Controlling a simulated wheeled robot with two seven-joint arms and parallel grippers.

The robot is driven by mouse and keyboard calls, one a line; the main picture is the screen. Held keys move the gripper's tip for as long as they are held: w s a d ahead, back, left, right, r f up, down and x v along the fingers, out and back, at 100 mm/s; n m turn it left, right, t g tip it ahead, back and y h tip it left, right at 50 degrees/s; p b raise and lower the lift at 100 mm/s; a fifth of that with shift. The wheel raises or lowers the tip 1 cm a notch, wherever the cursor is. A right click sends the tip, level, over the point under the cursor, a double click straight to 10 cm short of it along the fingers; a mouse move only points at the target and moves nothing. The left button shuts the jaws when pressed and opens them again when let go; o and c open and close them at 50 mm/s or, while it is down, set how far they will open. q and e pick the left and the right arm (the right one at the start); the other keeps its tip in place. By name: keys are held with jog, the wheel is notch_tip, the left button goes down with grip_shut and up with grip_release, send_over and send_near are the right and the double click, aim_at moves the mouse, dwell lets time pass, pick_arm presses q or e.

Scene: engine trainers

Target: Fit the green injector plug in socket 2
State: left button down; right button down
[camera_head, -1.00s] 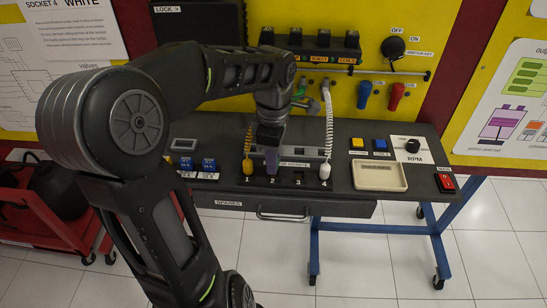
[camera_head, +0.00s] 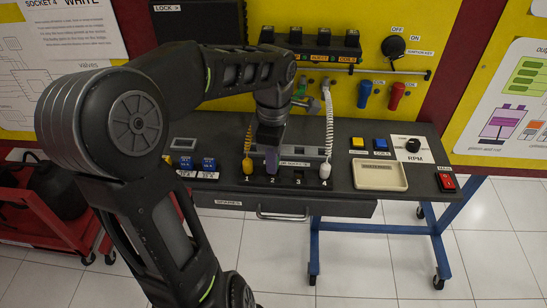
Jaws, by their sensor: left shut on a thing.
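My left gripper (camera_head: 271,163) points down over socket 2 of the socket row, its purple-grey fingertips just above the label 2 (camera_head: 272,180). It is shut, and the green injector plug in it is hidden by the hand. A green cord (camera_head: 302,91) shows at the panel and runs down behind my left wrist. Whether the plug is seated in socket 2 cannot be told. A yellow plug (camera_head: 247,166) stands in socket 1 and a white plug (camera_head: 325,169) in socket 4. Socket 3 (camera_head: 298,174) looks empty. My right gripper is not in view.
The coiled white cord (camera_head: 328,120) hangs just right of my wrist. A beige tray (camera_head: 379,176), yellow and blue buttons, an RPM knob (camera_head: 412,146) and a red switch (camera_head: 447,183) lie to the right. Blue blocks (camera_head: 208,165) sit at the left of the bench (camera_head: 340,207).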

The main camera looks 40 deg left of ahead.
pick_arm(q)
jog(key=shift+f+b, duration=0.8)
jog(key=shift+f, duration=0.1)
jog(key=c, duration=1.5)
grip_release()
jog(key=shift+r, duration=0.1)
jog(key=shift+r+p, duration=1.95)
jog(key=shift+r, duration=0.75)
jog(key=shift+r+p, duration=0.75)
jog(key=shift+r, duration=0.25)
